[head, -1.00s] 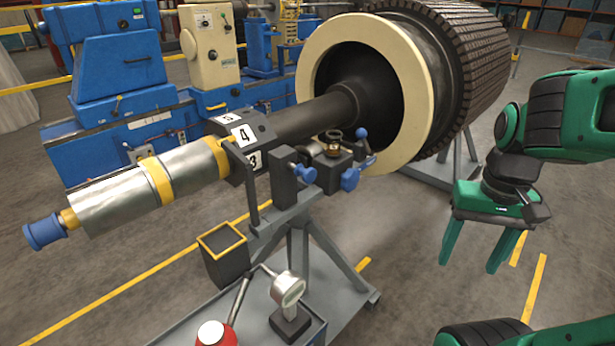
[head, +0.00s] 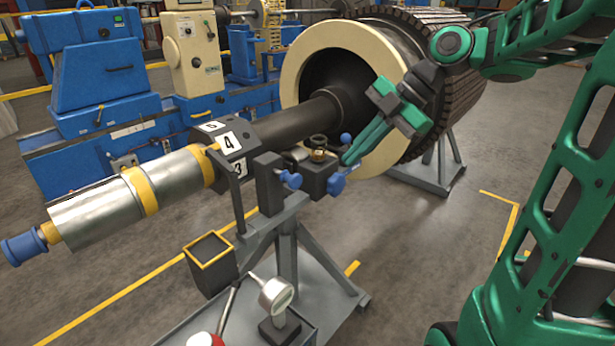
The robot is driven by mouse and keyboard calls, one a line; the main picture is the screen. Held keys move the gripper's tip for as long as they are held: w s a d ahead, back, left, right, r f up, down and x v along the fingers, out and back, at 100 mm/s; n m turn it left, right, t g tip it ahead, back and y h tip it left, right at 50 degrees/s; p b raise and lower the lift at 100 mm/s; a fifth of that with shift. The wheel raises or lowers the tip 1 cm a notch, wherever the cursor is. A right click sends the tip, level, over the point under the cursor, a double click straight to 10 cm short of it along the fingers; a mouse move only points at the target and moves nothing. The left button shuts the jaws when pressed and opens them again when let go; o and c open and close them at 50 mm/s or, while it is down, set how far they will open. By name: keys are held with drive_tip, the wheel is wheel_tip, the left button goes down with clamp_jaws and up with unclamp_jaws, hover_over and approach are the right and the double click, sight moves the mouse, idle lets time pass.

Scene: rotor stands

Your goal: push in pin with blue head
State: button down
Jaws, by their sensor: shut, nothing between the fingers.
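Several blue heads show on the stand that carries the shaft. A round blue knob (head: 346,138) stands up at the right of the dark block (head: 318,178). A lobed blue knob (head: 337,183) is on that block's lower right side, and another blue knob (head: 291,179) is on the upright left of it. I cannot tell for certain which one is the pin's head. My gripper (head: 349,160) is shut and empty, its green fingers pointing down-left. Its tips appear close to the round and lobed knobs. Contact cannot be told.
The large rotor (head: 455,65) with its cream ring (head: 298,75) is behind my gripper. A silver shaft end (head: 95,212) with a blue cap (head: 24,248) reaches left. A dial gauge (head: 276,295) stands on the cart below.

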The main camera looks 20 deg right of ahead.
sight(291, 179)
drive_tip(key=w+a+f, duration=0.5)
drive_tip(key=a+f, duration=0.2)
drive_tip(key=a, duration=0.1)
drive_tip(key=shift+w+f+n, duration=0.35)
drive_tip(key=shift+w+n, duration=0.05)
idle(0.3)
drive_tip(key=w, duration=0.1)
drive_tip(key=w+a, duration=0.1)
drive_tip(key=shift+w+a, duration=0.2)
drive_tip(key=shift+w, duration=0.15)
drive_tip(key=shift+w+a+r, duration=0.1)
drive_tip(key=shift+w+a, duration=0.15)
drive_tip(key=shift+w, duration=0.1)
drive_tip(key=shift+s, duration=0.1)
